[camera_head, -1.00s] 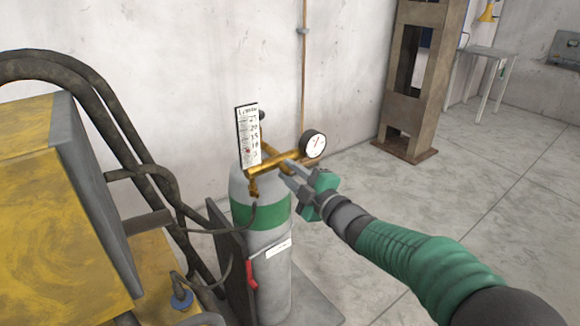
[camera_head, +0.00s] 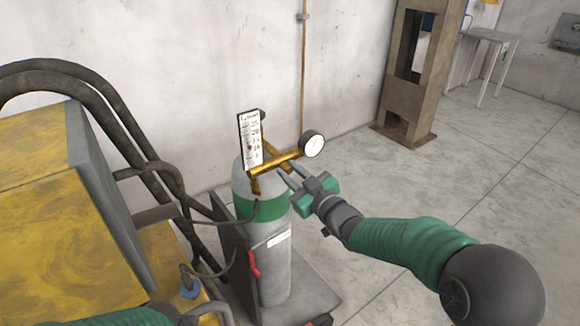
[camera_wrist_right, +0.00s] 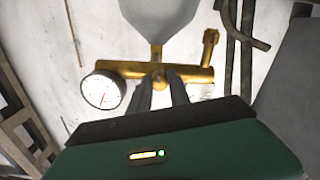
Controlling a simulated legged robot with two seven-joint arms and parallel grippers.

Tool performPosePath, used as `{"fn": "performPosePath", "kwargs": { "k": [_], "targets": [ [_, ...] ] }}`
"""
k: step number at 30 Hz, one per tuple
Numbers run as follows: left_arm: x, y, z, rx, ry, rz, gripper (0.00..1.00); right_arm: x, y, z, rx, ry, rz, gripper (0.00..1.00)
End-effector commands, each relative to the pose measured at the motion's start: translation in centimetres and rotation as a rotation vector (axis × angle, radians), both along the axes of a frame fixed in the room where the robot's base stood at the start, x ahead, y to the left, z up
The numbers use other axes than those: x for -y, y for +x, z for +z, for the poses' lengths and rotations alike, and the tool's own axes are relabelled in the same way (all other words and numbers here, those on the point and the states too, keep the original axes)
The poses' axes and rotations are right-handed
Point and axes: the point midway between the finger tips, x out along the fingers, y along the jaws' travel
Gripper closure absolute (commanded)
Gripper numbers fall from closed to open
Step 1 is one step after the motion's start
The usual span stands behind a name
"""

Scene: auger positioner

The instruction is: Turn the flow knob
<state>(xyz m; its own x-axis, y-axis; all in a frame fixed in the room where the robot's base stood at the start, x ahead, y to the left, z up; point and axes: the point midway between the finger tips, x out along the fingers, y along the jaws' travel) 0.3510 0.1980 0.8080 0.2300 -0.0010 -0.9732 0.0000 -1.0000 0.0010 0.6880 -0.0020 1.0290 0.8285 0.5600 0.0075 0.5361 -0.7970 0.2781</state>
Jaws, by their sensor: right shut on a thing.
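The gas cylinder (camera_head: 274,274), grey with a green band, carries a brass regulator (camera_head: 277,161) with a round gauge (camera_head: 312,144) and a white flow scale (camera_head: 250,140) bearing a small red mark. My right gripper (camera_head: 289,174) reaches in from the right, its fingertips at the brass bar. In the right wrist view the two fingers (camera_wrist_right: 161,88) are shut on the small brass flow knob (camera_wrist_right: 158,78) below the bar. The fingers partly hide the knob; in the head view I cannot make it out. Only a bit of my left arm shows at the bottom left.
A yellow machine (camera_head: 52,222) with thick black hoses (camera_head: 115,118) stands at the left. The cylinder stands on a cart with a grey base (camera_head: 318,298). A rusty metal frame (camera_head: 410,75) stands at the back. The floor on the right is open.

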Motion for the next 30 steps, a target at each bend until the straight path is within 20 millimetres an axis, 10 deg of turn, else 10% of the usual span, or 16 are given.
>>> {"fn": "performPosePath", "kwargs": {
  "k": [22,23,30],
  "targets": [
    [0.0,0.0,0.8,0.0,0.0,0.0,0.64,0.06,-0.12,-0.96,-0.075,0.071,-0.002,1.0],
    [0.0,0.0,0.8,0.0,0.0,0.0,0.64,0.06,-0.12,-0.96,-0.075,0.071,-0.002,0.76],
    [0.0,0.0,0.83,0.0,0.0,0.0,0.64,0.01,-0.15,-0.52,-0.066,0.074,0.0,0.55]
  ]
}}
